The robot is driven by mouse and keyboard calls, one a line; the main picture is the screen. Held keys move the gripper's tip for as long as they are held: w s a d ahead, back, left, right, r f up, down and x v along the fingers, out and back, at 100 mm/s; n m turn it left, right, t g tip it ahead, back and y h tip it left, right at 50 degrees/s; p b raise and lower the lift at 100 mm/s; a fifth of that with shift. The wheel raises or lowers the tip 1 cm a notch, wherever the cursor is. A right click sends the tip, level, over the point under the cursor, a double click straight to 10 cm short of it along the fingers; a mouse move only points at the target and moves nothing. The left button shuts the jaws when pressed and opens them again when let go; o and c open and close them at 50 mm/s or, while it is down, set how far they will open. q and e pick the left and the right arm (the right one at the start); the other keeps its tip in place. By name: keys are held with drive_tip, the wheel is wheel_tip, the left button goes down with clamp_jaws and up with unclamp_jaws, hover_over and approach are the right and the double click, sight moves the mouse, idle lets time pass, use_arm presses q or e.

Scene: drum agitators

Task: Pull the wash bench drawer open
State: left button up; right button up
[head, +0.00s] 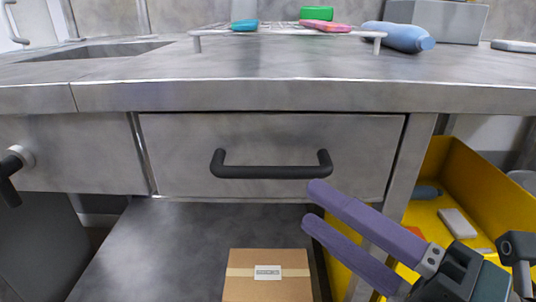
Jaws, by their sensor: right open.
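The wash bench drawer (265,135) has a grey metal front set under the worktop. It looks shut, sitting about level with its frame. Its black bar handle (270,172) runs across the middle of the front. My right gripper (316,205) comes in from the lower right with two purple fingers. The fingers are apart with nothing between them. The upper fingertip is just below the right end of the handle in the picture; I cannot tell how far in front of it. My left gripper is not in view.
The worktop (250,92) overhangs the drawer and bears a wire rack with small coloured items and a blue bottle (398,36). A cardboard box (267,283) sits on the lower shelf. A yellow bin (440,160) stands at right. A black lever (10,185) juts out at left.

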sight(270, 177)
drive_tip(key=x, duration=0.8)
drive_tip(key=shift+w+a+r+b, duration=0.1)
drive_tip(key=shift+w+a+b, duration=0.1)
drive_tip(key=shift+a+b, duration=0.15)
drive_tip(key=shift+d, duration=0.1)
clamp_jaws()
idle(0.9)
